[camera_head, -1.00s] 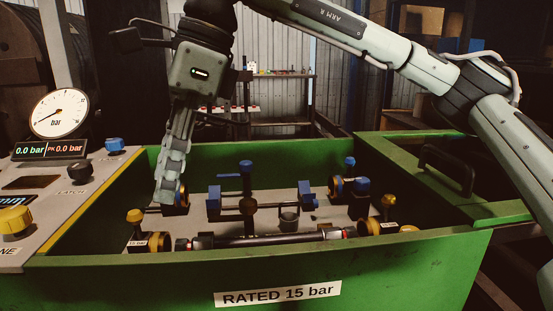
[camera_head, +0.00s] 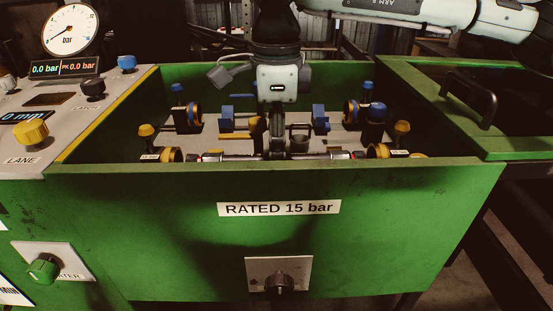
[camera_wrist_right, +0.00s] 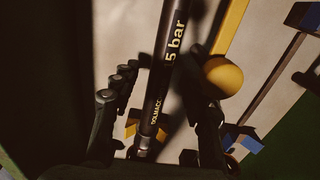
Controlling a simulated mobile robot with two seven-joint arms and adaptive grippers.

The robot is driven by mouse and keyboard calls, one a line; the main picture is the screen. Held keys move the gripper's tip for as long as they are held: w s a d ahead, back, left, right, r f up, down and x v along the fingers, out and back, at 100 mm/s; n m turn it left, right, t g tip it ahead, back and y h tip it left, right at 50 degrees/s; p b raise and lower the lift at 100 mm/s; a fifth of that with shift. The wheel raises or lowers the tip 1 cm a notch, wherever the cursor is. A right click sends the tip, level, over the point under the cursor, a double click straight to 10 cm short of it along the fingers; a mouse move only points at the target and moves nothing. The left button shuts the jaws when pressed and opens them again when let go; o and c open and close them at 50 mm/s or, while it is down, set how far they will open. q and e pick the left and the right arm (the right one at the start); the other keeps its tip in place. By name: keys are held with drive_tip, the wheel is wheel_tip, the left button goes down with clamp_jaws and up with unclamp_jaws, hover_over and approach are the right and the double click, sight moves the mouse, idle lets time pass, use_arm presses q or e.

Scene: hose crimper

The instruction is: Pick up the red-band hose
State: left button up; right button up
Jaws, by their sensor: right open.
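A dark hose (camera_head: 240,157) with metal end fittings lies along the front inside of the green tank (camera_head: 200,190). Small red marks show near its ends; most of it is hidden behind the tank's front wall and my gripper. My right gripper (camera_head: 277,153) points down over its middle. In the right wrist view the hose (camera_wrist_right: 168,70), printed "15 bar", runs between the two spread fingers of my right gripper (camera_wrist_right: 158,115). The fingers look open, with a gap on both sides of the hose. No red band shows in that view. My left gripper is not in view.
Yellow-knobbed fittings (camera_head: 146,131) and (camera_head: 402,128) stand near both hose ends. Blue-handled fittings (camera_head: 180,105) and (camera_head: 366,105) stand behind them. A yellow ball knob (camera_wrist_right: 223,77) is close beside one finger. The tank's front wall rises close in front of the hose.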

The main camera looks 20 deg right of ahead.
clamp_jaws()
idle(0.3)
idle(0.3)
wheel_tip(320, 180, up, 10)
idle(0.5)
